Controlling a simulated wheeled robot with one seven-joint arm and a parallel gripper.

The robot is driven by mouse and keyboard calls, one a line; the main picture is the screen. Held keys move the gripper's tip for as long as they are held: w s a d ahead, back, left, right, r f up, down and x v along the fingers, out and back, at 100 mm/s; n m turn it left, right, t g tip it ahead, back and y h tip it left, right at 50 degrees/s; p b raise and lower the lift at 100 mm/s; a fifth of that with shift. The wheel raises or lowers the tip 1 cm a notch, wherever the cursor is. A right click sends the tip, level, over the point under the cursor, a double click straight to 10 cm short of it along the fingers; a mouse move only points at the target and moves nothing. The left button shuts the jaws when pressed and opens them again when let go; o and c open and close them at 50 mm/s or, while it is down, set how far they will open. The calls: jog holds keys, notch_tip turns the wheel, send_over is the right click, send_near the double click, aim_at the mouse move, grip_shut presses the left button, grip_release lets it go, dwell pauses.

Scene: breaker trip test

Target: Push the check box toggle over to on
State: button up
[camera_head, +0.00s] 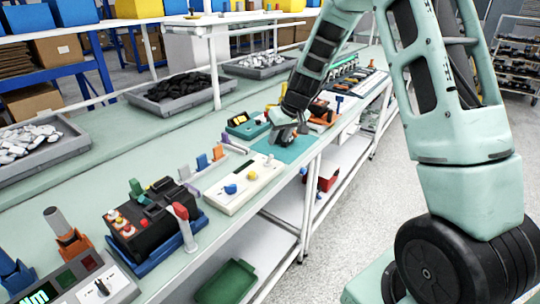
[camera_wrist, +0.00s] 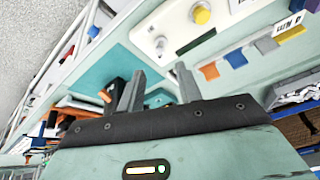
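A white control box (camera_head: 240,184) lies on the bench, left of and nearer than my gripper. It has a blue knob (camera_head: 230,189), a yellow knob (camera_head: 252,175) and a small lever near its far end (camera_head: 269,160). I cannot tell for sure whether this is the check box, or which way its toggle stands. In the wrist view, the white box (camera_wrist: 178,38) is at the top with a yellow knob (camera_wrist: 201,14). My gripper (camera_wrist: 160,72) is open, its two fingers apart with nothing between them. In the head view, my gripper (camera_head: 284,134) hangs over a teal mat (camera_head: 288,150).
A teal device (camera_head: 246,126) and black-and-orange devices (camera_head: 321,113) stand close around my gripper. A black battery-like unit (camera_head: 150,222) with a red-tipped lever (camera_head: 182,212) is nearer. Coloured tabs (camera_head: 203,162) line the bench behind the white box. Grey bins (camera_head: 182,98) stand farther back.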

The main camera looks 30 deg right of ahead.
aim_at(271, 155)
jog(key=p+x, duration=0.1)
jog(key=x, duration=0.8)
jog(key=shift+w+f, duration=0.1)
jog(key=shift+f, duration=0.2)
jog(key=shift+a, duration=0.1)
grip_shut()
